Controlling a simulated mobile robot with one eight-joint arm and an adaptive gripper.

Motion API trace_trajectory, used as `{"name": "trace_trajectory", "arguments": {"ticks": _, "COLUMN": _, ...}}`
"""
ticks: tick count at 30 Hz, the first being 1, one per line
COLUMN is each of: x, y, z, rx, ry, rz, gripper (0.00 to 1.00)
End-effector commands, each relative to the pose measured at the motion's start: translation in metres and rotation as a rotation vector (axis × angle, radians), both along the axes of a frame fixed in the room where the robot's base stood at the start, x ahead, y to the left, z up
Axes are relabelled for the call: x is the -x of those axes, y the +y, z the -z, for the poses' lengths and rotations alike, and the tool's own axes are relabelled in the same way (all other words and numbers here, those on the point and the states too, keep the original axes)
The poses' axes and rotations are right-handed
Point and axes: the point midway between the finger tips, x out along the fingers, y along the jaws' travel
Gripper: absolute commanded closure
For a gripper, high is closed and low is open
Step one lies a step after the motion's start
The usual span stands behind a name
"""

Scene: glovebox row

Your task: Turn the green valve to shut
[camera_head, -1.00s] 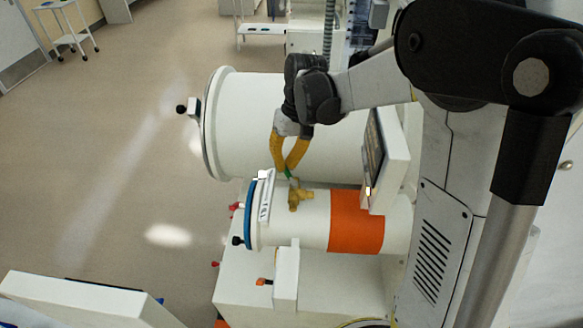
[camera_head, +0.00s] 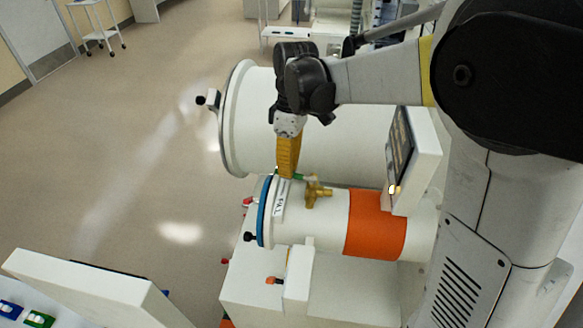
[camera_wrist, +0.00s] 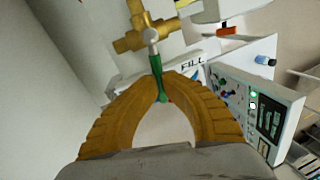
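The green valve is a brass body (camera_head: 316,191) on top of the small white cylinder, with a green lever (camera_head: 297,178). In the head view the lever points left from the brass body, towards the blue ring. The wrist view shows the brass body (camera_wrist: 145,35) at the top and the green lever (camera_wrist: 156,72) reaching down between my fingertips. My gripper (camera_head: 287,174) has yellow curved fingers. In the wrist view the fingertips of my gripper (camera_wrist: 167,80) are close together at the lever, shut on it. In the head view one finger hides the other.
A "FILL" label (camera_wrist: 192,71) is beside the lever. A screen panel (camera_head: 414,155) stands right of the valve, past the orange band (camera_head: 375,224). A large white cylinder (camera_head: 250,125) lies behind. A control box with buttons (camera_wrist: 250,108) shows in the wrist view. Open floor (camera_head: 130,160) lies left.

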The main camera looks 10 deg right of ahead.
Motion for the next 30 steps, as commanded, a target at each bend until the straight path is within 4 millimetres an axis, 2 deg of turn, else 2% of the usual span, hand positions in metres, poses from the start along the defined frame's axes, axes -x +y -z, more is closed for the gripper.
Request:
{"name": "trace_trajectory", "arguments": {"ticks": 9, "x": 0.0076, "y": 0.0049, "z": 0.0018, "rx": -0.001, "ry": 0.001, "rz": -0.131, "gripper": 1.0}}
{"name": "trace_trajectory", "arguments": {"ticks": 26, "x": 0.0092, "y": 0.0056, "z": 0.0013, "rx": -0.001, "ry": 0.0, "rz": -0.161, "gripper": 1.0}}
{"name": "trace_trajectory", "arguments": {"ticks": 29, "x": 0.0092, "y": 0.0056, "z": 0.0013, "rx": -0.001, "ry": 0.0, "rz": -0.16, "gripper": 0.7}}
{"name": "trace_trajectory", "arguments": {"ticks": 30, "x": 0.0092, "y": 0.0055, "z": 0.0011, "rx": -0.001, "ry": 0.0, "rz": -0.16, "gripper": 0.65}}
